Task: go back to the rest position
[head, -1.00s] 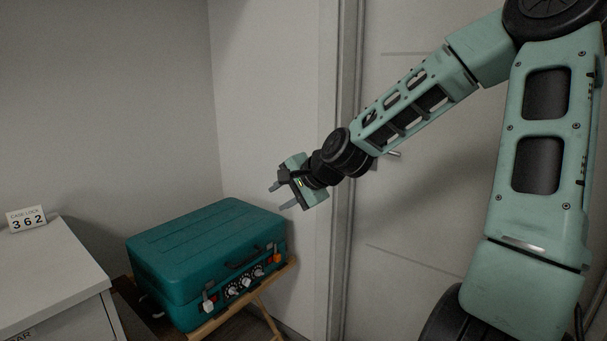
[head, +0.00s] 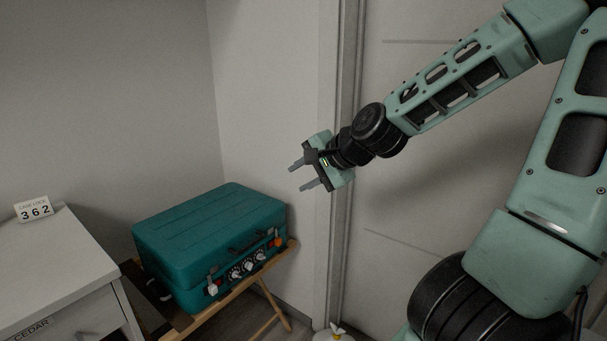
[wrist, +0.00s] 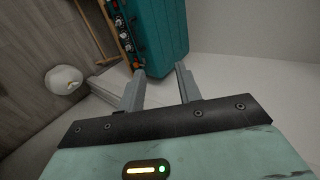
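My gripper (head: 300,176) is open and empty, in the air to the right of and above the teal case in the head view. Its two fingers stand apart with nothing between them in the wrist view (wrist: 160,82). The teal case (head: 205,235) is closed and sits on a wooden stand (head: 264,290). Its front has several dials, a dark handle and an orange part. The case also shows beyond the fingers in the wrist view (wrist: 168,40).
A white cabinet (head: 60,262) marked CEDAR stands at the left with a "362" sign (head: 34,209) on top. A pale door (head: 430,200) is behind my arm. A white round object (head: 335,335) is low at the bottom edge; it also shows in the wrist view (wrist: 62,80).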

